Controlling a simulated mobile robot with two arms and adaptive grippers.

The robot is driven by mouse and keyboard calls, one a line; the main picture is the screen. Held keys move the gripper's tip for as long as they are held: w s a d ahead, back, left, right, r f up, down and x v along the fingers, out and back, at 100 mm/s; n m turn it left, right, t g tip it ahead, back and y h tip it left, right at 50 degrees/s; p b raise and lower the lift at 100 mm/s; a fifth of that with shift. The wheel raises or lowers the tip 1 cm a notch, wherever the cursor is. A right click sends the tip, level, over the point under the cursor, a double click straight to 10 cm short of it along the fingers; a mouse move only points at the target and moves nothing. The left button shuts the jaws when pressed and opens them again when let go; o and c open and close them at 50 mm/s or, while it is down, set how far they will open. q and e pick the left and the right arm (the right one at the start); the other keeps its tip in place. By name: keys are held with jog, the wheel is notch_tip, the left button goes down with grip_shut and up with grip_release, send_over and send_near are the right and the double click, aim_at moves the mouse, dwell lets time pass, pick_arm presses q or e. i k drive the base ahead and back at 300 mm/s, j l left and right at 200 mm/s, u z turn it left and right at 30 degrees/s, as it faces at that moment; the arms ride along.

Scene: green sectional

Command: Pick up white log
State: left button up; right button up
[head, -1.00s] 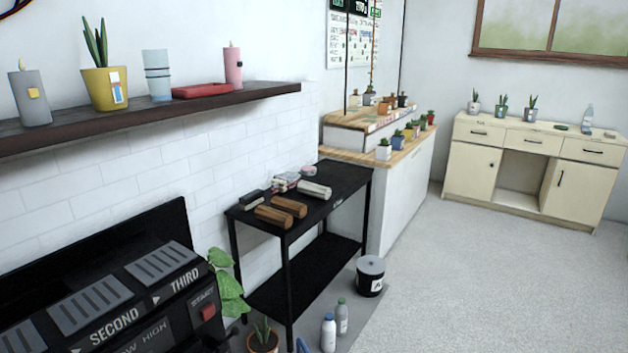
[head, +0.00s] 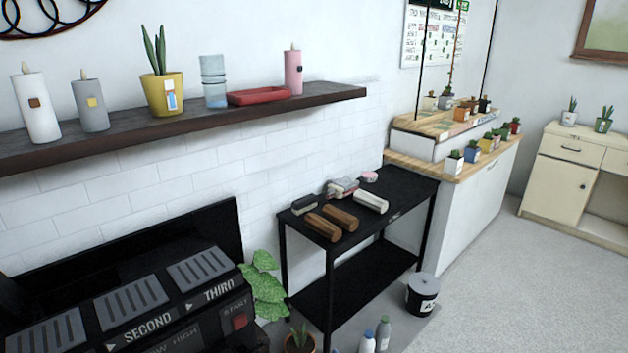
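The white log (head: 371,201) lies on top of the black table (head: 405,192), to the right of two brown logs (head: 340,218). Its upper side is in plain view and nothing covers it. Neither of my grippers shows in the head view.
A dark brush-like item (head: 304,205), a small pile (head: 342,188) and a pink round item (head: 370,176) share the tabletop. A bucket (head: 422,293), bottles (head: 383,334) and potted plants (head: 300,340) stand on the floor near the table. A black machine (head: 150,300) is at left. Open floor lies at right.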

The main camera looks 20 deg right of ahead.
aim_at(377, 204)
jog(key=i+l+u, duration=0.1)
jog(key=l+u, duration=0.35)
jog(key=l, duration=0.85)
jog(key=l+u, duration=0.45)
jog(key=l, duration=0.85)
